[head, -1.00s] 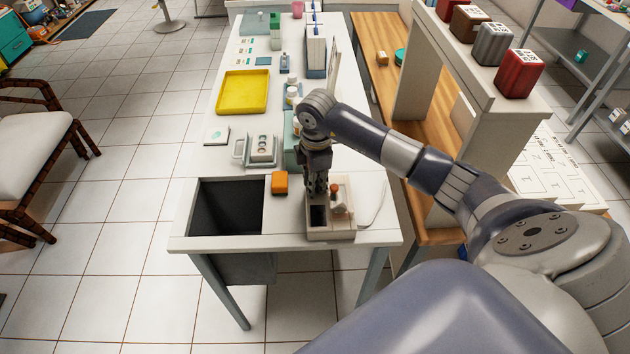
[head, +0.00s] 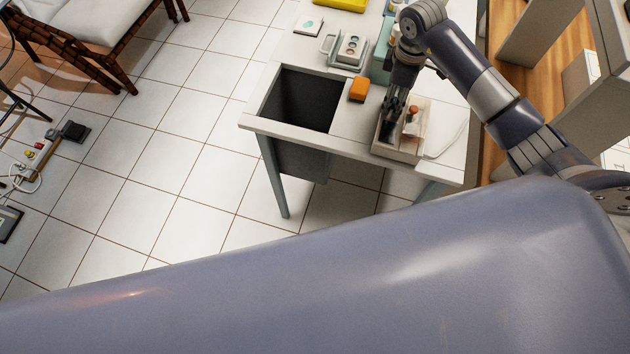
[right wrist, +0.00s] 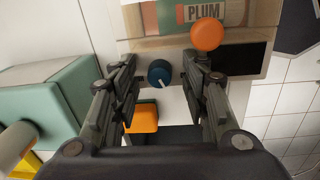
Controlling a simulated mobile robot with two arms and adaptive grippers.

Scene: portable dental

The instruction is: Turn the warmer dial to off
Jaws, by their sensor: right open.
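The warmer (head: 402,152) is a beige box near the front right corner of the white table. In the right wrist view its face (right wrist: 265,15) shows a "PLUM" label, an orange ball-shaped part and a dark panel. A blue dial (right wrist: 160,73) with a white pointer mark is on it; the mark points toward lower right in that view. My right gripper (head: 391,112) is over the warmer, fingers down. In the right wrist view its open fingers (right wrist: 161,68) stand on either side of the dial; contact cannot be told. The dial is hidden in the head view. My left gripper is out of view.
An orange block (head: 359,89) lies left of the warmer, beside a dark open bin (head: 300,100) set in the table (head: 350,125). A grey device (head: 350,48) and a green box (head: 381,55) stand behind. A thin cable curves along the right.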

